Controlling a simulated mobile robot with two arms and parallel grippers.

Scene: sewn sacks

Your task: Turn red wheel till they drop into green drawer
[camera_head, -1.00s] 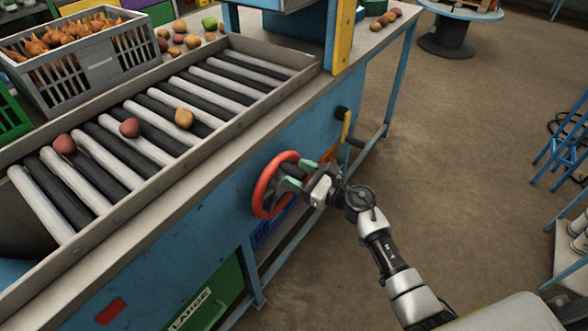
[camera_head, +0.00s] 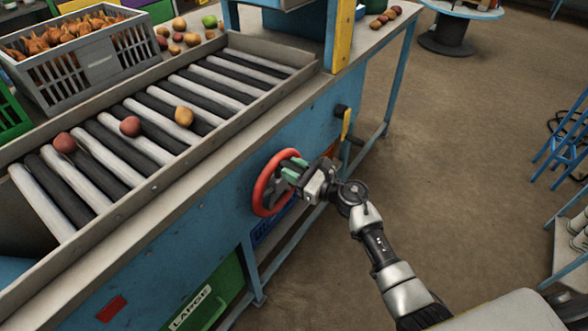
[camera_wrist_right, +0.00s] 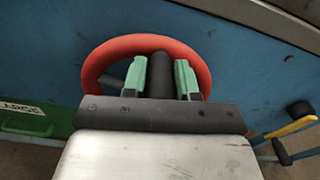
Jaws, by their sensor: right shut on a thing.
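The red wheel (camera_head: 264,187) is mounted on the blue side of the sorting machine. It also shows in the right wrist view (camera_wrist_right: 100,66). My right gripper (camera_head: 290,172) is at the wheel, its green fingers (camera_wrist_right: 160,78) shut on the wheel's dark handle (camera_wrist_right: 160,74). The green drawer (camera_head: 212,294), labelled LARGE, is low on the machine, left of and below the wheel; its inside is hidden. Two reddish potatoes (camera_head: 130,126) and one yellowish potato (camera_head: 184,116) lie apart on the black and white rollers (camera_head: 125,145). My left gripper is not in view.
A grey crate of onions (camera_head: 98,72) stands behind the rollers. Loose potatoes lie at the back (camera_head: 180,38) and on the far ledge. A yellow lever (camera_head: 346,124) is right of the wheel. The floor at right is open, with blue stools at its edge.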

